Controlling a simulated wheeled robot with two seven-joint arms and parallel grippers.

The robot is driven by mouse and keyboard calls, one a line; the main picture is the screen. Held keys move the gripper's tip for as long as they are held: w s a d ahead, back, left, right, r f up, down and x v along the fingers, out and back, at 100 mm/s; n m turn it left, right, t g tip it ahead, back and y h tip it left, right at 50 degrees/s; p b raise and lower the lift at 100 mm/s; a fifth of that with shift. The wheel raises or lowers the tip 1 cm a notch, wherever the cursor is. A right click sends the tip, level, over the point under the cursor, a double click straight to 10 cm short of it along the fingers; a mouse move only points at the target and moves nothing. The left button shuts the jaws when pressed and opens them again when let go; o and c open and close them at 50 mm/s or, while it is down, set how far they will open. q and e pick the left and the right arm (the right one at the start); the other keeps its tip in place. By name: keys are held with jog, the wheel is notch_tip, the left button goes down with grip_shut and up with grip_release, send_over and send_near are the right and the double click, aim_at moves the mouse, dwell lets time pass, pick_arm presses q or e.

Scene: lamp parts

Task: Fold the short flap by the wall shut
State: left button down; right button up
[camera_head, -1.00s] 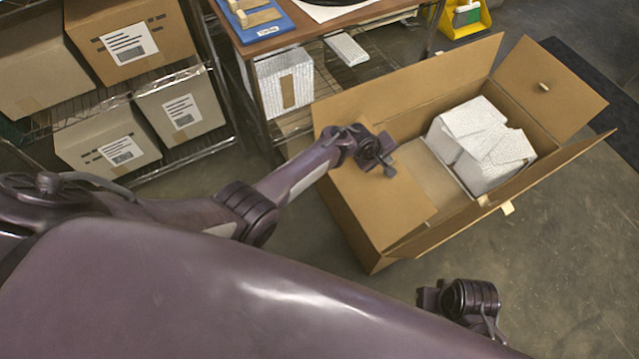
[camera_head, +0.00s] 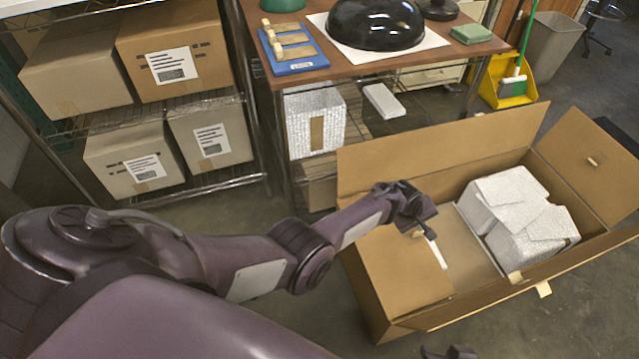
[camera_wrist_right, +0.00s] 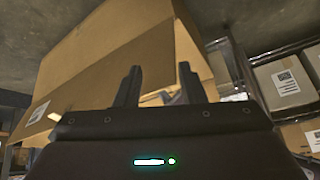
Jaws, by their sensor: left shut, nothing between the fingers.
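The large open carton (camera_head: 375,312) stands on the floor at the right of the head view. Its near-left short flap (camera_head: 395,272) lies folded inward over that end, roughly flat. The opposite short flap (camera_head: 592,162) leans outward, open, at the far right end. My left gripper (camera_head: 428,222) is shut and empty, above the inner edge of the near-left flap; contact cannot be told. A thin white strip (camera_head: 438,253) shows beside that edge. My right gripper (camera_head: 448,352) is mostly cut off at the bottom; in the right wrist view (camera_wrist_right: 158,85) its fingers are apart before the carton.
White wrapped packages (camera_head: 515,205) fill the carton's right part. The long back flap (camera_head: 440,150) stands up toward the table (camera_head: 400,62); the long front flap (camera_head: 500,292) slopes outward. A shelf with boxes (camera_head: 125,160) is at left. Floor in front is clear.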

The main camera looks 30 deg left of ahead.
pick_arm(q)
jog(key=shift+d+f, duration=0.1)
jog(key=shift+f, duration=0.2)
jog(key=shift+w+d+f+b, duration=0.1)
jog(key=shift+w+f+b, duration=0.25)
jog(key=shift+b, duration=0.4)
pick_arm(e)
jog(key=w+r+t, duration=0.1)
jog(key=w+r, duration=0.1)
jog(key=w+a+r+t+y, duration=0.1)
jog(key=w+r+t, duration=0.1)
jog(key=w+a+r+t, duration=0.1)
jog(key=w+r, duration=0.1)
jog(key=w, duration=0.1)
jog(key=shift+a+t+y, duration=0.1)
jog(key=shift+t+y, duration=0.2)
jog(key=shift+y, duration=0.1)
pick_arm(q)
jog(key=shift+s+f+b, duration=0.15)
jog(key=shift+f+b, duration=0.15)
jog(key=shift+b, duration=0.1)
pick_arm(e)
jog(key=w+r+t+y, duration=0.1)
jog(key=w+r+t, duration=0.2)
jog(key=r, duration=0.4)
jog(key=shift+w+a+r+t, duration=0.25)
jog(key=shift+a+r+t, duration=0.05)
jog(key=shift+a+t, duration=0.1)
pick_arm(q)
jog(key=shift+d+f, duration=0.1)
